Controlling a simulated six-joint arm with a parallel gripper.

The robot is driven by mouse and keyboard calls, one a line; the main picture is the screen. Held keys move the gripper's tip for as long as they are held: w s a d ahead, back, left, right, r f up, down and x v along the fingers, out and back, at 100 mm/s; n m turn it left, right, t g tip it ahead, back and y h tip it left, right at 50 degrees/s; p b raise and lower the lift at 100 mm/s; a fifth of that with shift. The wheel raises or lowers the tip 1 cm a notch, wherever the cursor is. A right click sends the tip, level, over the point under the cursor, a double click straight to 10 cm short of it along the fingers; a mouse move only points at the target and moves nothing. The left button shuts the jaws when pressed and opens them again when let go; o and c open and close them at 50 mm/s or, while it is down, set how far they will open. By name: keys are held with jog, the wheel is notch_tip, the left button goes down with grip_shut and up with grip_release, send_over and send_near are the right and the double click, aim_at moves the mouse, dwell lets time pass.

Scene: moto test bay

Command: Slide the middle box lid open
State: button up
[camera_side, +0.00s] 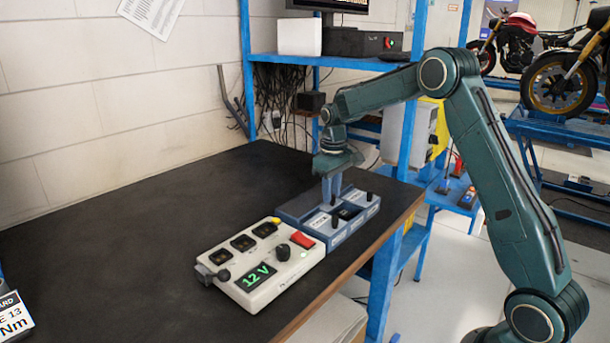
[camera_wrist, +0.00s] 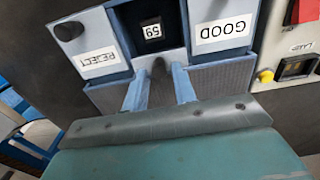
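The blue-grey box (camera_side: 290,211) stands on the dark bench top, with three bays side by side. It also shows in the wrist view (camera_wrist: 215,77). Its REJECT lid (camera_wrist: 100,58) and GOOD lid (camera_wrist: 222,30) cover the outer bays. The middle bay is uncovered at its front, and a dark part marked 59 (camera_wrist: 153,31) shows inside. The middle lid (camera_wrist: 160,92) sits back toward my gripper. My gripper (camera_wrist: 160,75) points down with its fingers apart, one on each side of the middle lid's dark knob (camera_wrist: 158,68). Small gaps seem to show beside the knob.
A cream test unit (camera_side: 262,262) with a green 12 V display, a red switch and black knobs stands close beside the box. The bench's wooden front edge (camera_side: 310,308) is near. A blue shelf frame (camera_side: 415,85) stands behind.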

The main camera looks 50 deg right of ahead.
jog(key=shift+r, duration=0.1)
dwell(0.3)
jog(key=shift+s+r, duration=0.1)
jog(key=shift+r, duration=3.3)
jog(key=shift+s+a+r, duration=0.25)
jog(key=shift+a+r, duration=0.05)
jog(key=shift+r, duration=0.1)
jog(key=s+a+r+t, duration=0.1)
jog(key=s+a+r, duration=0.4)
jog(key=s, duration=0.2)
jog(key=s+a+r+t, duration=0.2)
jog(key=s+a+r, duration=0.2)
jog(key=s+a, duration=0.25)
jog(key=s+a+f+t, duration=0.1)
jog(key=s, duration=0.4)
jog(key=s+a+f, duration=0.1)
jog(key=s+a, duration=0.1)
jog(key=s, duration=0.4)
jog(key=s+a+f+t, duration=0.1)
jog(key=s+a, duration=0.1)
jog(key=s, duration=0.4)
jog(key=shift+s+f+t, duration=0.1)
jog(key=shift+f+t, duration=0.2)
jog(key=shift+f, duration=0.1)
